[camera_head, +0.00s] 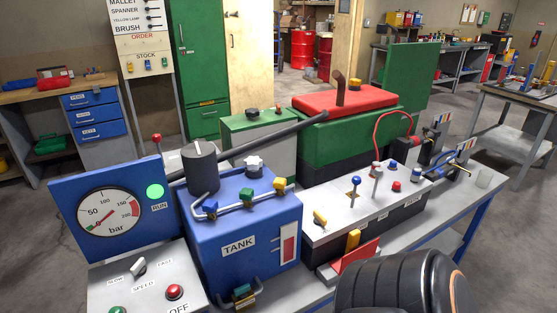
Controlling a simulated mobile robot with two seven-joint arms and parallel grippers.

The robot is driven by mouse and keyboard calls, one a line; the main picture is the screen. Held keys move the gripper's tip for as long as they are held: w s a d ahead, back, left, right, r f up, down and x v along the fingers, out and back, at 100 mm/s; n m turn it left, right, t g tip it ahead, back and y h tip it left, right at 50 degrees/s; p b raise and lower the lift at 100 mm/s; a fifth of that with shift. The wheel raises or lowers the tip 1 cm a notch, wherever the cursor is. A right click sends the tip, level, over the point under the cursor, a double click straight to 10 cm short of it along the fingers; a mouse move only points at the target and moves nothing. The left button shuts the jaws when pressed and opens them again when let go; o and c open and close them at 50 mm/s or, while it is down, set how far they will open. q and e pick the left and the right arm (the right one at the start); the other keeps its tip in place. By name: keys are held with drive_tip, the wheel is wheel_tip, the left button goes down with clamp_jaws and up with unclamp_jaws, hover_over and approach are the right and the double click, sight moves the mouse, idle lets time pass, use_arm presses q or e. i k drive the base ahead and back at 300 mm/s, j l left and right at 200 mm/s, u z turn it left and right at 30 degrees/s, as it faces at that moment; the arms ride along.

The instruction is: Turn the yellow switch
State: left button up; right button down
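A yellow tilted switch lever (320,217) stands on the light top of a box (310,233) right of the blue tank. A second yellow piece (353,240) sits at that box's front edge, above a red plate. A yellow valve handle (280,184) is on the pipe on top of the blue tank (255,220). I cannot tell for certain which yellow part is the switch. Neither gripper's fingers show. A dark rounded part with a copper-coloured band, likely of my arm, fills the bottom right and hides part of the bench.
Beside the yellow lever stand a blue-topped lever (355,185), a grey post with a red cable and a red button (396,186). A pressure gauge panel (107,213) and a speed control box (140,285) are at left. A green engine (345,140) stands behind.

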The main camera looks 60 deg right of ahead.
sight(319, 220)
drive_tip(key=z, duration=2.25)
drive_tip(key=i+l, duration=0.2)
drive_tip(key=l, duration=0.15)
drive_tip(key=i+l, duration=0.2)
drive_tip(key=l, duration=0.2)
drive_tip(key=i+l, duration=0.2)
drive_tip(key=l, duration=0.15)
drive_tip(key=i+l, duration=0.2)
drive_tip(key=l, duration=0.15)
drive_tip(key=l+u, duration=0.1)
drive_tip(key=u, duration=0.3)
drive_tip(key=i+l+u, duration=0.1)
drive_tip(key=u, duration=0.25)
drive_tip(key=l+u, duration=0.1)
drive_tip(key=u, duration=0.3)
